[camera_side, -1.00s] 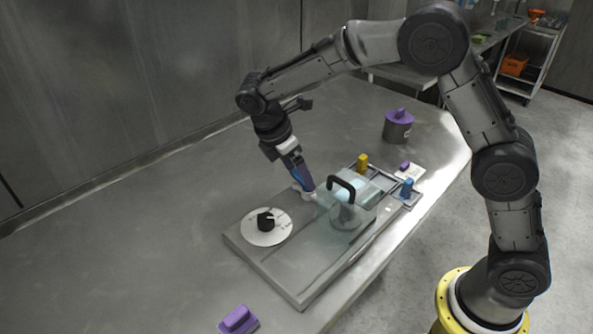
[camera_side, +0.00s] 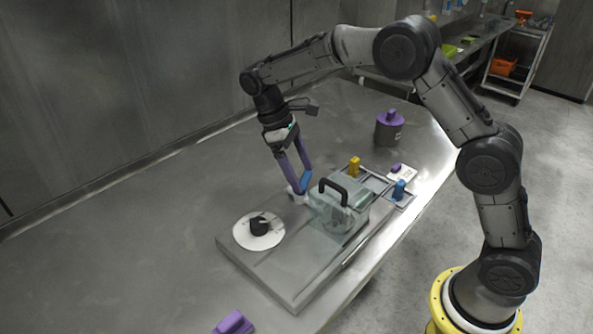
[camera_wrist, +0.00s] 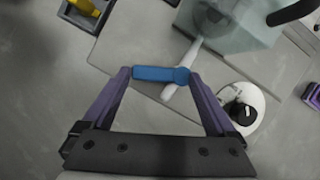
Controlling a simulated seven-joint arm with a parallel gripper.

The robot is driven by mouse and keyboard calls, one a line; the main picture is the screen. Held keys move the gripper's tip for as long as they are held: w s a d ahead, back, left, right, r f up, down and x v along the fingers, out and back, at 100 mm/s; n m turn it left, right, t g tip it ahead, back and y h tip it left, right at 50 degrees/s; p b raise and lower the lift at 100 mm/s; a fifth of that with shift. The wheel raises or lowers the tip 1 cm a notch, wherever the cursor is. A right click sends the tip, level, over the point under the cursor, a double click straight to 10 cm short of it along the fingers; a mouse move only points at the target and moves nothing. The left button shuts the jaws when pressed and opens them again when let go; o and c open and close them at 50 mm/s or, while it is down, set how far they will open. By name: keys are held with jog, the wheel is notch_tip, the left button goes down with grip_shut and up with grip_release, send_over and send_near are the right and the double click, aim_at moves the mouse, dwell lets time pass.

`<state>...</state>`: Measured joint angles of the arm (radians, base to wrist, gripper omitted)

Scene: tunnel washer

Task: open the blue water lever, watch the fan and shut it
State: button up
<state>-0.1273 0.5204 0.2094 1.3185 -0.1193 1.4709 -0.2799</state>
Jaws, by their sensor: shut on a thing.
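The blue water lever (camera_wrist: 160,74) sits on a white pipe (camera_wrist: 183,82) beside the clear tunnel. My gripper (camera_wrist: 160,76) is shut on the lever, its purple fingers at the lever's two ends. In the side view the lever (camera_side: 306,181) shows between the fingers of my gripper (camera_side: 299,187), low over the base plate. The clear tunnel box (camera_side: 331,218) with a black handle stands to the right of it. A greyish round shape inside the box, perhaps the fan (camera_wrist: 212,14), is blurred; I cannot tell whether it turns.
A black knob (camera_side: 259,227) on a white dial lies front left on the base plate (camera_side: 290,284). Yellow (camera_side: 354,167) and blue (camera_side: 399,189) pieces stand behind the box. A grey pot with a purple lid (camera_side: 389,127) is farther back. The table to the left is clear.

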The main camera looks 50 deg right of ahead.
jog(key=m, duration=0.1)
jog(key=m+y, duration=0.1)
jog(key=m, duration=0.1)
jog(key=s+m+y, duration=0.1)
jog(key=shift+d+r+m, duration=0.1)
jog(key=shift+d+m, duration=0.25)
jog(key=shift+m, duration=0.05)
dwell(0.4)
jog(key=o, duration=1)
jog(key=shift+s, duration=0.1)
jog(key=v, duration=1.3)
jog(key=shift+w+r, duration=0.3)
